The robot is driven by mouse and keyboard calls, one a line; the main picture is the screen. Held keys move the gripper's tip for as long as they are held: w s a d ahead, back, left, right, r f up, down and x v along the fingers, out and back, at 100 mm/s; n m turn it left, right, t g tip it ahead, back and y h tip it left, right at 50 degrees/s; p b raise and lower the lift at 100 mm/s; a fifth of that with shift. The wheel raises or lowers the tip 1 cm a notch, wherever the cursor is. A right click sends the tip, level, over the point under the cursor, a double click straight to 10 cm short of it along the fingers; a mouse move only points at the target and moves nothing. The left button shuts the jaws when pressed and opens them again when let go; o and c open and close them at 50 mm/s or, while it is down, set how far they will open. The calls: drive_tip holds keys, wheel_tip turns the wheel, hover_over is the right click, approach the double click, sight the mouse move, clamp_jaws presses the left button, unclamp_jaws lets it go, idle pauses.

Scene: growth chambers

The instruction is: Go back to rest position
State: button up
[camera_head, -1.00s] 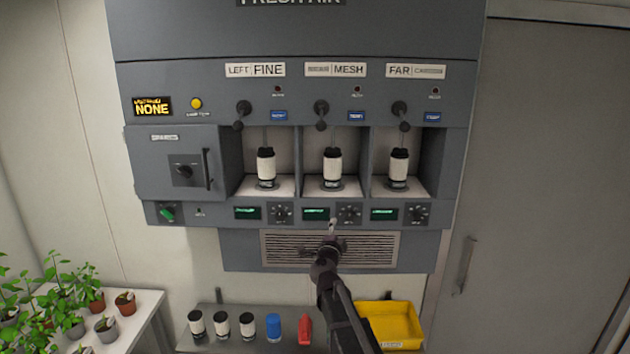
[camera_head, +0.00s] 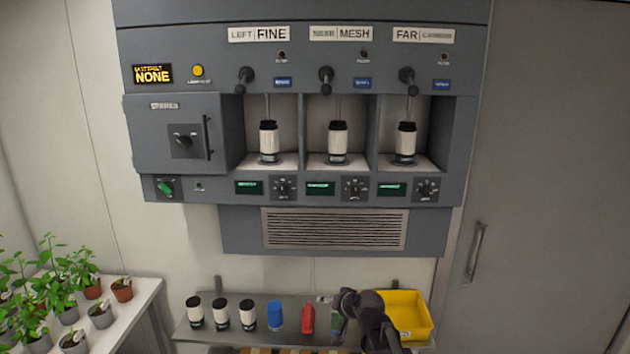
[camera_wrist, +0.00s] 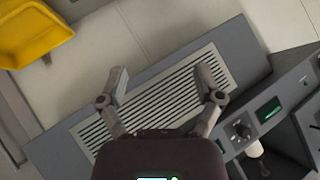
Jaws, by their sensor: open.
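My arm shows in the head view low at the front, over the shelf just left of the yellow bin (camera_head: 424,329). The wrist view shows my gripper (camera_wrist: 166,82) with its two fingers spread apart and nothing between them. Behind the fingers is the vent grille (camera_wrist: 150,105) of the grey cabinet. In the head view the gripper's fingertips are too small to make out.
The grey cabinet (camera_head: 300,18) holds three white canisters with black caps, in bays. On the shelf (camera_head: 255,336) stand several canisters, a blue one (camera_head: 274,316) and a red item (camera_head: 307,318). Potted plants (camera_head: 60,290) fill a table at left. A door (camera_head: 540,150) is at right.

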drive_tip(key=s+d+f+g+h+b, duration=0.3)
drive_tip(key=s+d+f, duration=0.3)
drive_tip(key=s, duration=0.3)
drive_tip(key=s+d+f+n+g+h+b, duration=0.1)
drive_tip(key=s+d+f+g+b, duration=0.3)
drive_tip(key=s+f, duration=0.5)
drive_tip(key=s+d+g+h, duration=0.1)
drive_tip(key=d+g, duration=0.1)
drive_tip(key=shift+s+d+f+h, duration=0.25)
drive_tip(key=shift+d+f+h, duration=0.05)
drive_tip(key=shift+h, duration=0.1)
idle(1.0)
